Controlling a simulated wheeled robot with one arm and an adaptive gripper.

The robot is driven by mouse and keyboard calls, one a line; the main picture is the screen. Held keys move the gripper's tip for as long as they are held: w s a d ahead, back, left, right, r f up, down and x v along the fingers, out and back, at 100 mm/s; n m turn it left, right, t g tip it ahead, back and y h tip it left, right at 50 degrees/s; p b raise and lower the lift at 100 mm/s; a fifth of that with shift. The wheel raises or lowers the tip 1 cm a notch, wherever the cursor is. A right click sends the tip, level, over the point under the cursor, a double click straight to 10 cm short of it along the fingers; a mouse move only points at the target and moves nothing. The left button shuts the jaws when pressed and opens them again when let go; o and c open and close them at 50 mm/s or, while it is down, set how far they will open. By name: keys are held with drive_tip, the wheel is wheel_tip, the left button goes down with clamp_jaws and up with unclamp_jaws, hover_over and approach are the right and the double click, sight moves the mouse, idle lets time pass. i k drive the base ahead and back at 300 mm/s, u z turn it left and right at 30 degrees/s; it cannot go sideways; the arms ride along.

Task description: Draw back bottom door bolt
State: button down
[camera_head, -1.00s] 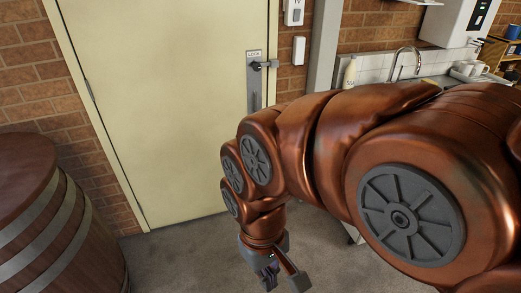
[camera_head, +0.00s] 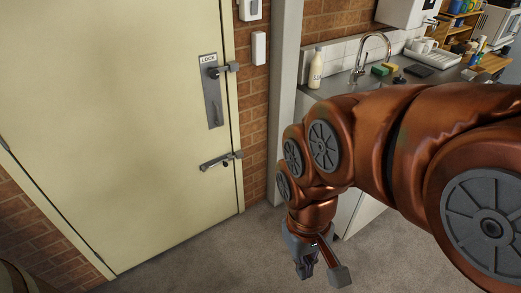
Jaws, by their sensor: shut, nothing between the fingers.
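The cream door (camera_head: 110,110) fills the left of the view and looks closed. Its bottom bolt (camera_head: 217,161) is a grey horizontal slide bolt near the door's right edge, below the lock plate, with its right end at the frame. A small dark knob shows on it, but I cannot tell its exact position. My gripper (camera_head: 320,276) hangs low at the bottom centre, right of and below the bolt, clear of the door. It is shut and empty.
A lock plate (camera_head: 213,92) marked LOCK sits above the bolt, with a dark knob. At right stand a counter with a sink tap (camera_head: 371,58) and a white bottle (camera_head: 315,70). A barrel (camera_head: 14,278) edges in at bottom left. Grey floor (camera_head: 200,250) before the door is clear.

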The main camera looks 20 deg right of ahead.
sight(225, 164)
drive_tip(key=z, duration=0.05)
drive_tip(key=i, duration=1.2)
drive_tip(key=u, duration=0.65)
